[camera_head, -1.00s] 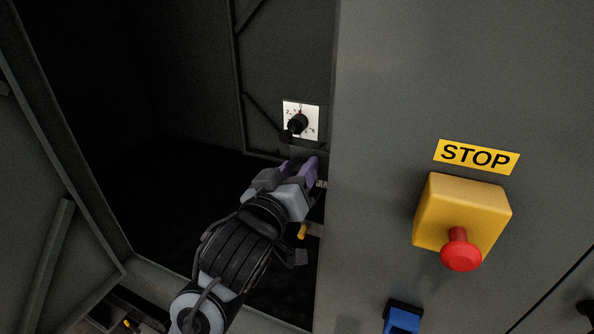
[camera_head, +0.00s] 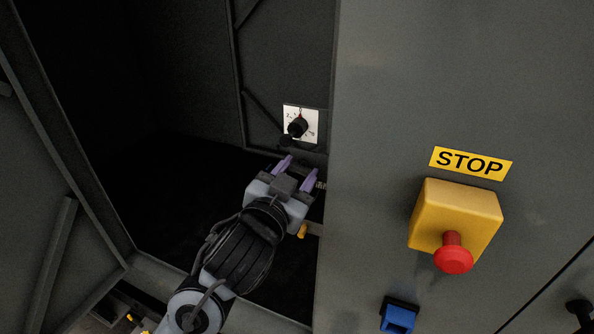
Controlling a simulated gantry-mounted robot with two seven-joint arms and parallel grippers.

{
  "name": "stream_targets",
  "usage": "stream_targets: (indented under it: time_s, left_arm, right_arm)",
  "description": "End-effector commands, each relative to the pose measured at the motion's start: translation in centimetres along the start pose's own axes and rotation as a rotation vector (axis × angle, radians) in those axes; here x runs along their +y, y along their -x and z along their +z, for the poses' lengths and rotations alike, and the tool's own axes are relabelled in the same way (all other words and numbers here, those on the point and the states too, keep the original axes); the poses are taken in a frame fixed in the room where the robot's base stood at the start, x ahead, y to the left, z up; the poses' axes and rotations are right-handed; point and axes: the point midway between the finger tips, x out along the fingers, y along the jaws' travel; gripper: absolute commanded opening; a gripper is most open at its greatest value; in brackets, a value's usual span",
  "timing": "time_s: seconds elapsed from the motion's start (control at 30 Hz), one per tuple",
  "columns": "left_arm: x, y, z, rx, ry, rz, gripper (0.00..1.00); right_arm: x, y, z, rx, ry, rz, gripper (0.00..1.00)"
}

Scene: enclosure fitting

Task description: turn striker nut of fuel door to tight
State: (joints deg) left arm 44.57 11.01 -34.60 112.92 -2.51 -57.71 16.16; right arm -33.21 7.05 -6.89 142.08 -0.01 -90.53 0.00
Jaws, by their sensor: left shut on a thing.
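My left gripper (camera_head: 299,167) reaches into the open dark enclosure with its purple fingers spread side by side, pointing away from me below the dial. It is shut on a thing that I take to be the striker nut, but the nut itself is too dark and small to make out. A small pale threaded piece (camera_head: 321,185) shows just right of the right finger, at the opening's edge. An orange-yellow part (camera_head: 302,231) sits below the gripper. I cannot tell how tight the nut is. My right gripper is not in view.
A black knob (camera_head: 298,126) on a white dial plate is close above the fingers. The grey front panel (camera_head: 375,120) on the right carries a yellow STOP box with a red button (camera_head: 453,255) and a blue part (camera_head: 399,316). An open door (camera_head: 45,180) stands left.

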Motion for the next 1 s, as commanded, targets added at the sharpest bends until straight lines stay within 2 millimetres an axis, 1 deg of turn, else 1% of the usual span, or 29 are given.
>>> stream_targets:
  time_s: [0.47, 1.0]
  left_arm:
    - [0.0, 0.0, 0.1, 0.001, -0.458, -0.001, 0.14]
    - [0.0, 0.0, 0.1, 0.001, -0.963, -0.002, 0.14]
  right_arm:
    - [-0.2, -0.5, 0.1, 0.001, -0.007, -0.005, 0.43]
    - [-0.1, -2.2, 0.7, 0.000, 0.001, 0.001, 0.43]
